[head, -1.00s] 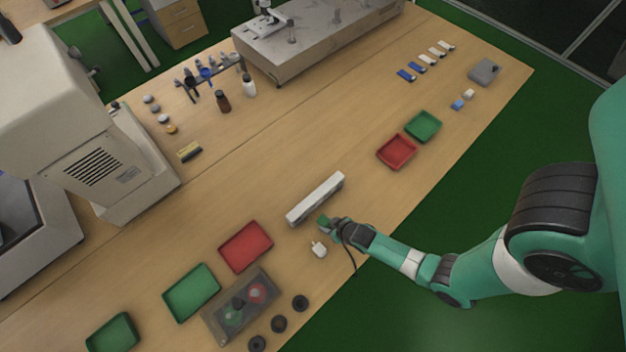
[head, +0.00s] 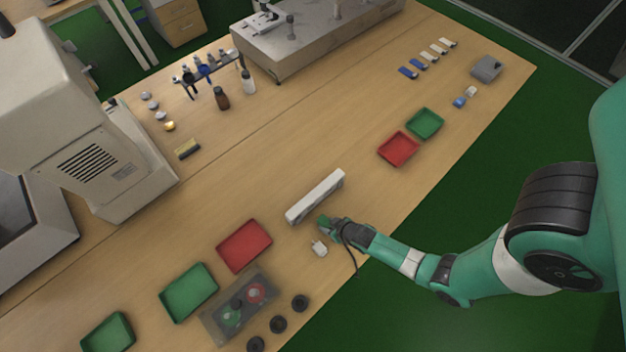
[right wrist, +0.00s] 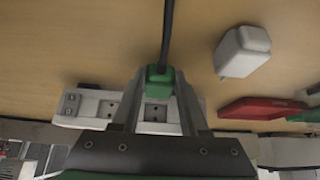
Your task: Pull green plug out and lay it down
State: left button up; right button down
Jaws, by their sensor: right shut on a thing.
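The green plug (head: 324,221) is between the fingertips of my right gripper (head: 333,226), which is shut on it. In the right wrist view the green plug (right wrist: 159,83) sits between the two fingers of my right gripper (right wrist: 162,77), with its dark cable running up and away. The white power strip (head: 315,197) lies just beyond the plug. In the right wrist view the strip (right wrist: 97,106) shows socket faces behind the fingers, and the plug appears apart from them. The plug's pins are hidden. My left gripper is not in view.
A white plug (head: 319,248) lies on the table close to my right gripper. A red tray (head: 245,246), a green tray (head: 189,292) and a grey box (head: 211,326) stand to the lower left. Bare table (head: 350,150) lies beyond the strip.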

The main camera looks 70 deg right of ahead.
jog(key=shift+f, duration=0.4)
jog(key=shift+c, duration=1.7)
grip_release()
jog(key=shift+r, duration=0.1)
jog(key=p+v, duration=0.4)
jog(key=v, duration=0.7)
jog(key=shift+s+r, duration=0.15)
jog(key=shift+r, duration=0.05)
jog(key=shift+a, duration=0.1)
